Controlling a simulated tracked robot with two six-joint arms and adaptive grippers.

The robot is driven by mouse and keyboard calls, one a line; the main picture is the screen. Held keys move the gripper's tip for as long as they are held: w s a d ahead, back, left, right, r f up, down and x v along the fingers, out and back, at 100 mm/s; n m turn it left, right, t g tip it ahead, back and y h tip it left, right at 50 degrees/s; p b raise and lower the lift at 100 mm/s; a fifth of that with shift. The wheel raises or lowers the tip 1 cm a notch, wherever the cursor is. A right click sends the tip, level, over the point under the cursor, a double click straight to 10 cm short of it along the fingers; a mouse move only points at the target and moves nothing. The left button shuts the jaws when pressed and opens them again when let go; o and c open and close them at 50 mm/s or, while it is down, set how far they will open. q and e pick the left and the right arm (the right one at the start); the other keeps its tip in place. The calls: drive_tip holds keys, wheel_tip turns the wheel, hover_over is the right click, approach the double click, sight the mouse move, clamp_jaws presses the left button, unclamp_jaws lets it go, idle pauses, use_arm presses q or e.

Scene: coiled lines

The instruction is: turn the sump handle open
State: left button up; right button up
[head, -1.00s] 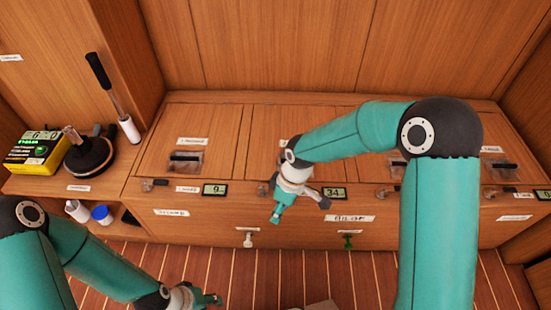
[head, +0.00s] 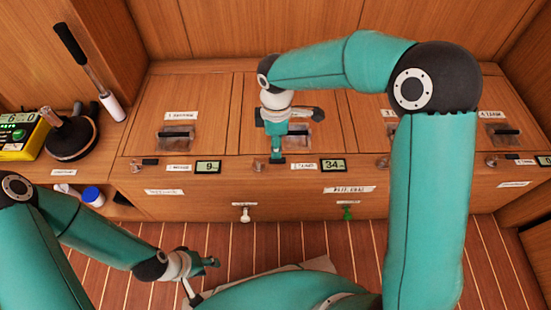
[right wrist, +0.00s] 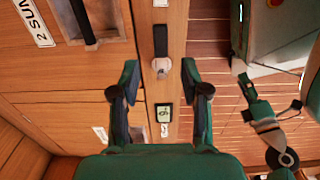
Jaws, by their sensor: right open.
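The sump handle (right wrist: 160,42) is a black lever with a grey metal pivot (right wrist: 161,68), on the front strip below the lid labelled "2 SUM…". In the right wrist view the lever lies in line with the strip. My right gripper (right wrist: 159,72) is open, with one finger on each side of the pivot; I cannot tell whether they touch it. In the head view my right gripper (head: 277,156) hides the lever, and only the pivot (head: 258,167) shows at its left. My left gripper (head: 211,262) is low over the floor, away from the handle; its jaws are unclear.
Similar handles stand along the strip, one at the left (head: 150,161). Small displays reading 9 (head: 208,167) and 34 (head: 333,165) flank the sump handle. A white tap (head: 245,214) and a green tap (head: 348,213) are on the front face below. A yellow device (head: 18,137) stands far left.

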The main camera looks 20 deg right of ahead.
sight(270, 160)
wheel_tip(270, 160, down, 6)
drive_tip(key=shift+f+b, duration=0.1)
drive_tip(key=shift+b, duration=0.85)
clamp_jaws()
